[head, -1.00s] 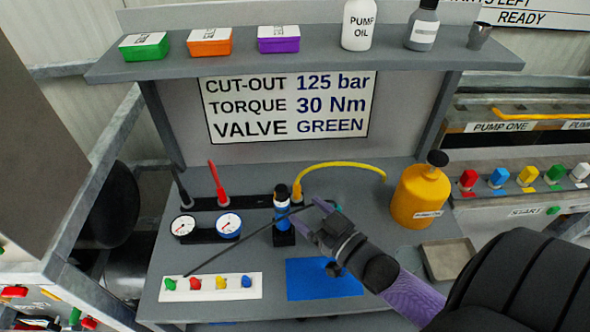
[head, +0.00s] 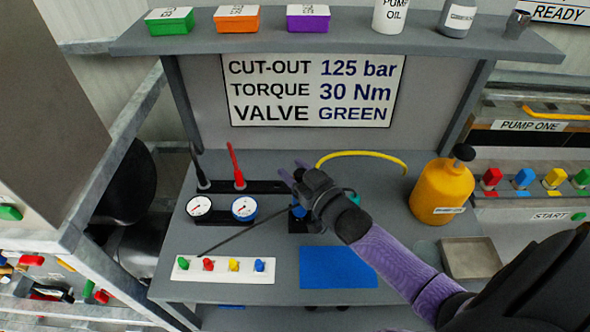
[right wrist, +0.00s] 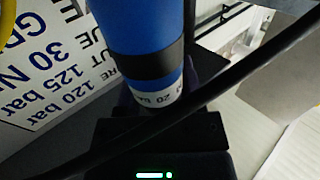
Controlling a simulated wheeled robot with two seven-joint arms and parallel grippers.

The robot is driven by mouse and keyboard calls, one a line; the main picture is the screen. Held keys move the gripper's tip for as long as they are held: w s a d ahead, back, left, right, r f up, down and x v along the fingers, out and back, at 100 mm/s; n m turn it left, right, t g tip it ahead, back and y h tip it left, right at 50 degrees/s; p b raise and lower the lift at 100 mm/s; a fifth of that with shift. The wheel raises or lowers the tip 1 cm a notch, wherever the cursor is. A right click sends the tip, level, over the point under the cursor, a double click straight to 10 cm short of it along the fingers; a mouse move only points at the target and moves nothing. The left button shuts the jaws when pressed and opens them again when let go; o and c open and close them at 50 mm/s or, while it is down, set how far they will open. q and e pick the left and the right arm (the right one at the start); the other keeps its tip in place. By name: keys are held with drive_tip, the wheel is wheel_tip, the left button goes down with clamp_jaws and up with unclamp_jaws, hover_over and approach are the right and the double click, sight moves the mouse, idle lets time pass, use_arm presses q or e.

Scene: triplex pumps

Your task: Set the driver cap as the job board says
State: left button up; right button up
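The blue driver (head: 298,211) stands in a dark holder on the bench, mostly hidden by my right gripper in the head view. In the right wrist view its blue body (right wrist: 140,35) has a black band and a white scale where "20" can be read. My right gripper (head: 292,170) is at the driver, with its purple fingers apart; purple shows beside the driver in the wrist view. I cannot tell whether the fingers press on it. The job board (head: 312,90) reads cut-out 125 bar, torque 30 Nm, valve green. My left gripper is not in view.
Two gauges (head: 222,212) stand left of the driver. A thin dark rod (head: 240,237) slants across the bench. A white strip (head: 224,270) holds several coloured valves. A blue mat (head: 338,267) is bare. A yellow oil can (head: 440,195) and an empty tray (head: 470,258) are at right.

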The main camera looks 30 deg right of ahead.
clamp_jaws()
drive_tip(key=shift+y, duration=0.3)
drive_tip(key=n+g+y+b, duration=0.1)
drive_tip(key=n+y+b, duration=0.1)
drive_tip(key=y, duration=0.1)
drive_tip(key=n+g+y+b, duration=0.2)
drive_tip(key=y, duration=0.1)
drive_tip(key=n+g+y+b, duration=0.1)
drive_tip(key=n+y+b, duration=0.1)
drive_tip(key=shift+s+a+f+n+y, duration=0.25)
drive_tip(key=shift+a+n+y, duration=0.15)
drive_tip(key=shift+s+a+r+n+g+y+b, duration=0.1)
drive_tip(key=shift+r+n+g+y+b, duration=0.05)
drive_tip(key=shift+n+g+y+b, duration=0.4)
drive_tip(key=shift+a+r+n+g+y+b, duration=0.1)
drive_tip(key=shift+n+g+y+b, duration=0.3)
drive_tip(key=shift+g+b, duration=0.2)
drive_tip(key=shift+g, duration=0.25)
drive_tip(key=shift+o, duration=2.2)
unclamp_jaws()
